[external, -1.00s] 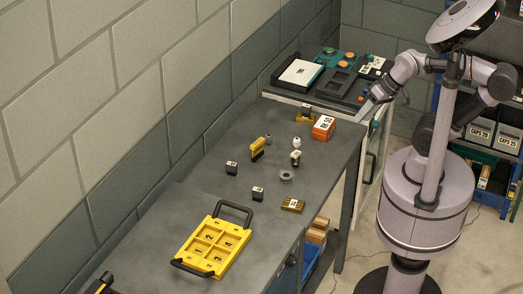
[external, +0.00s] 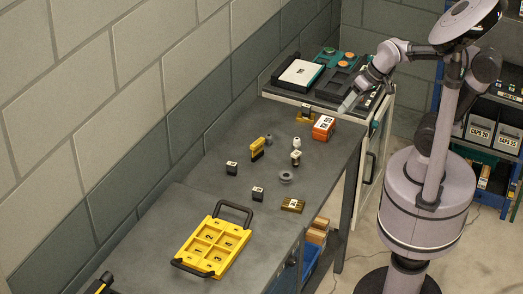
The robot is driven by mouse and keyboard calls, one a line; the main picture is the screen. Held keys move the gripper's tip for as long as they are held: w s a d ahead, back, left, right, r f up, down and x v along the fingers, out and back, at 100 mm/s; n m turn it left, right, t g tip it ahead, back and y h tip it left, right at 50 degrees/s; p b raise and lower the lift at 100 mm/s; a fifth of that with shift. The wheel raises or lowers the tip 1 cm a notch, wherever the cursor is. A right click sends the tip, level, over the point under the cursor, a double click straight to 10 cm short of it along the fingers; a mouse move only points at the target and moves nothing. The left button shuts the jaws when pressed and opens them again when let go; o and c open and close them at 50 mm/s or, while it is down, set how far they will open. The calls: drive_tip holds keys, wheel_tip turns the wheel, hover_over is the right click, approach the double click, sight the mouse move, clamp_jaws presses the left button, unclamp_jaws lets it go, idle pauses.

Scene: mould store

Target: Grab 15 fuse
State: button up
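Small dark blocks with pale tops, which look like fuses, stand on the grey bench: one at the left (external: 232,168), one nearer the front (external: 258,194) and one to the right (external: 296,159). Another dark block (external: 305,108) sits at a yellow-brown holder (external: 304,118) near the bench's far end. Their markings are too small to read, so I cannot tell which is 15. My gripper (external: 346,105) hangs beyond the orange box, near the side cabinet's front edge. It is apart from the blocks, and its fingers are too small to show open or shut.
An orange box (external: 324,128) with a white label stands near the bench's far right corner. A yellow numbered tray (external: 205,268) with black handles lies in front. A yellow-and-black piece (external: 257,149), a grey ring (external: 286,177) and a striped block (external: 292,205) stand between.

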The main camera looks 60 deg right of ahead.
drive_tip(key=w+a+n, duration=0.1)
drive_tip(key=w+a, duration=0.1)
drive_tip(key=w, duration=0.7)
drive_tip(key=n+g+y, duration=0.1)
drive_tip(key=n+y, duration=0.1)
drive_tip(key=n, duration=0.2)
hover_over(232, 163)
drive_tip(key=s+d, duration=0.6)
wheel_tip(232, 163, down, 13)
drive_tip(key=b+x, duration=0.1)
drive_tip(key=x, duration=0.2)
drive_tip(key=b+x, duration=0.1)
drive_tip(key=x, duration=0.7)
drive_tip(key=shift+d+f+b, duration=0.25)
drive_tip(key=shift+b, duration=0.15)
drive_tip(key=b+x, duration=0.1)
drive_tip(key=x, duration=0.1)
drive_tip(key=b+x, duration=0.1)
drive_tip(key=x, duration=0.2)
drive_tip(key=shift+s+a+f, duration=0.1)
drive_tip(key=shift+s+f, duration=0.05)
drive_tip(key=shift+s, duration=0.05)
drive_tip(key=shift+w+a+f, duration=0.1)
drive_tip(key=shift+w+f, duration=0.1)
drive_tip(key=shift+s+r, duration=0.1)
drive_tip(key=shift+r, duration=0.05)
clamp_jaws()
